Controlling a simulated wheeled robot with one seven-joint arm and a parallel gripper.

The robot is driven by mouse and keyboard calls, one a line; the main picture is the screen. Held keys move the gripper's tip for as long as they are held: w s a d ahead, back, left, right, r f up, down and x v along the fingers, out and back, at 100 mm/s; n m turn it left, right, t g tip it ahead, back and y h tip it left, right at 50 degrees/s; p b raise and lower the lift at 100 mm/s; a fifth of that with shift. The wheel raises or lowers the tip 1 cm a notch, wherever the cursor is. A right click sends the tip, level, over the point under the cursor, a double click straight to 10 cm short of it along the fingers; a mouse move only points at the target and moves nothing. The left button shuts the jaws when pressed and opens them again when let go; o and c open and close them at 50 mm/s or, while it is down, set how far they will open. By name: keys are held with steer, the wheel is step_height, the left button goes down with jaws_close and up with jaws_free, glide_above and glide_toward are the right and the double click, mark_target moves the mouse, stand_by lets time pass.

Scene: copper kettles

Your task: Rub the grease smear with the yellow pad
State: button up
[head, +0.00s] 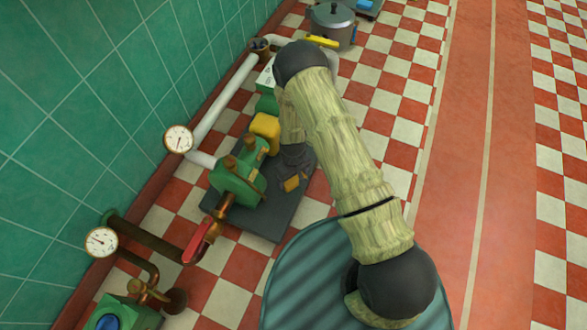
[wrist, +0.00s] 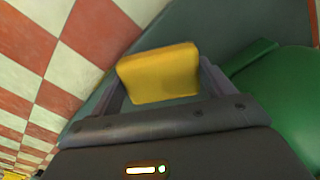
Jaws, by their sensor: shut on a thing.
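My gripper (wrist: 160,88) is shut on the yellow pad (wrist: 158,72), which sits between its two fingers in the wrist view. I cannot tell whether the pad touches the plate.
A yellow block (head: 265,126) sits on the pump, and a red lever (head: 200,240) is in front of it. White pipe (head: 222,100) and gauges (head: 178,138) run along the green tiled wall. A metal pot (head: 333,25) stands farther back. The checkered floor at right is clear.

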steer(key=shift+s+a+r+p, duration=0.15)
steer(key=shift+r+p, duration=0.15)
steer(key=shift+r, duration=0.25)
steer(key=shift+s+a+r+p, duration=0.15)
steer(key=shift+r+p, duration=0.15)
steer(key=shift+r, duration=0.2)
steer(key=shift+d+r, duration=0.1)
steer(key=shift+r, duration=0.2)
steer(key=shift+w+d+r+p, duration=0.1)
steer(key=shift+w+r+p, duration=0.05)
steer(key=shift+p, duration=0.25)
steer(key=shift+d, duration=0.1)
steer(key=w+d+r+m+p, duration=0.2)
steer(key=d+r+p, duration=0.2)
steer(key=r, duration=0.7)
steer(key=w+d+r+m+p, duration=0.2)
steer(key=d+r+p, duration=0.2)
steer(key=r, duration=0.8)
steer(key=w+d+r+m+p, duration=0.2)
steer(key=d+r+p, duration=0.3)
steer(key=r, duration=0.7)
steer(key=d+m, duration=0.1)
steer(key=d, duration=0.1)
steer(key=shift+w+d+r, duration=0.15)
steer(key=shift+w+d, duration=0.15)
steer(key=shift+d, duration=0.1)
